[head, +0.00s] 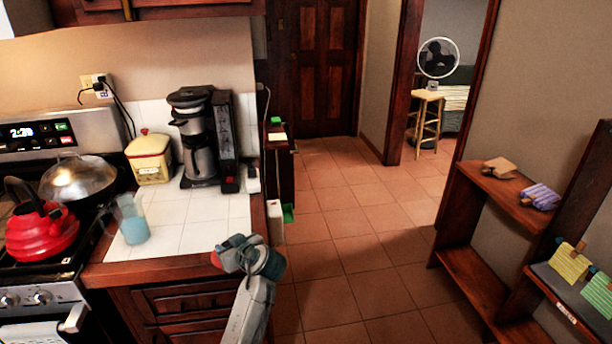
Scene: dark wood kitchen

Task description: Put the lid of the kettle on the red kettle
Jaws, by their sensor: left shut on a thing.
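The red kettle (42,236) stands on the stove at the left, with its black handle arched over the top. Its top opening is too small and shaded to make out. My left gripper (224,256) is at the front right corner of the white tiled counter, well to the right of the kettle. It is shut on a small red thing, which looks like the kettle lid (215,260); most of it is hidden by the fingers. My right gripper is not in view.
A clear jug with blue contents (132,222) stands on the counter between kettle and gripper. Behind are a yellow canister (149,160) and a coffee maker (196,140). A domed pan (78,180) sits behind the kettle. Tiled floor (345,230) is open at right.

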